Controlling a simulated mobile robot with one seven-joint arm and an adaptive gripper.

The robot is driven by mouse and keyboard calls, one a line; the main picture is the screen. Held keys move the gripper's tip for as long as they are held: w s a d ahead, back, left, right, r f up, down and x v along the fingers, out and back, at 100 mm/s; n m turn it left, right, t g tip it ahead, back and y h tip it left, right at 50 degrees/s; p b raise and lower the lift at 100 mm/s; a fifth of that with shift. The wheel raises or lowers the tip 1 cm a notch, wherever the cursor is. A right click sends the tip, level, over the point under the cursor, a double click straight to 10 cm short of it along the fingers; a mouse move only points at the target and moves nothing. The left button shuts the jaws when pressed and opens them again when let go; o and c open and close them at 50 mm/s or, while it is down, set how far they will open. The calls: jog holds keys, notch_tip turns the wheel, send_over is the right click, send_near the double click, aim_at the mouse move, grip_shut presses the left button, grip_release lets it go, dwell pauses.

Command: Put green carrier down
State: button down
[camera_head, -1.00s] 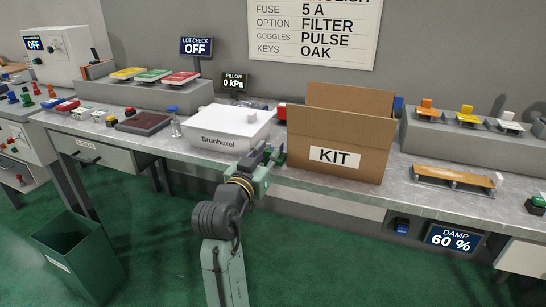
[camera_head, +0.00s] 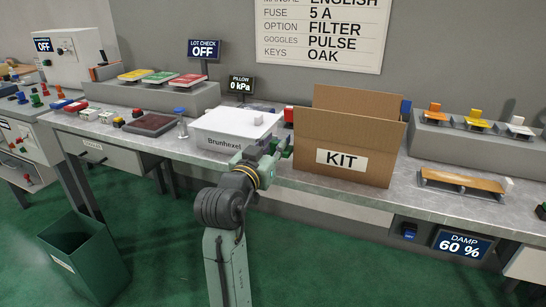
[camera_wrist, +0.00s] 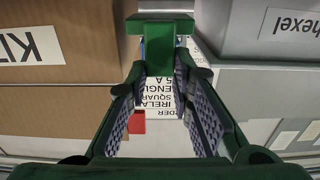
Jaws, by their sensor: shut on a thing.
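My gripper (camera_head: 272,152) is at the table's front, before the gap between the white tub and the KIT box. In the wrist view its green fingers (camera_wrist: 160,92) close toward a green T-shaped piece (camera_wrist: 160,45), which looks like the green carrier. The carrier is held at the fingertips. In the head view a small green part (camera_head: 287,147) shows at the gripper's end, mostly hidden by the hand. I cannot tell whether it touches the table.
The cardboard KIT box (camera_head: 385,160) stands close right of the gripper. The white Brunhexel tub (camera_head: 212,135) stands close left. Beyond the fingers in the wrist view are a printed white sheet (camera_wrist: 158,122) and a small red thing (camera_wrist: 137,123). A green bin (camera_head: 112,262) stands on the floor.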

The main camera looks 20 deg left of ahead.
jog(key=s+b, duration=0.3)
jog(key=s, duration=1.5)
jog(key=w+d+f+m+h, duration=0.15)
jog(key=w+f, duration=0.25)
jog(key=f, duration=0.5)
jog(key=w+d+f+h, duration=0.15)
jog(key=w+f, duration=0.25)
jog(key=f, duration=0.5)
jog(key=w+d+f+m+h, duration=0.15)
jog(key=w+f, duration=0.25)
jog(key=f, duration=0.5)
jog(key=d+f+n+y, duration=0.1)
jog(key=d+f+y, duration=0.1)
jog(key=d+f, duration=0.7)
jog(key=s+d+f+n+y, duration=0.1)
jog(key=d+f+n+y, duration=0.1)
jog(key=d+f, duration=0.7)
notch_tip(320, 180, down, 8)
jog(key=shift+f+y, duration=0.15)
jog(key=shift+y, duration=0.4)
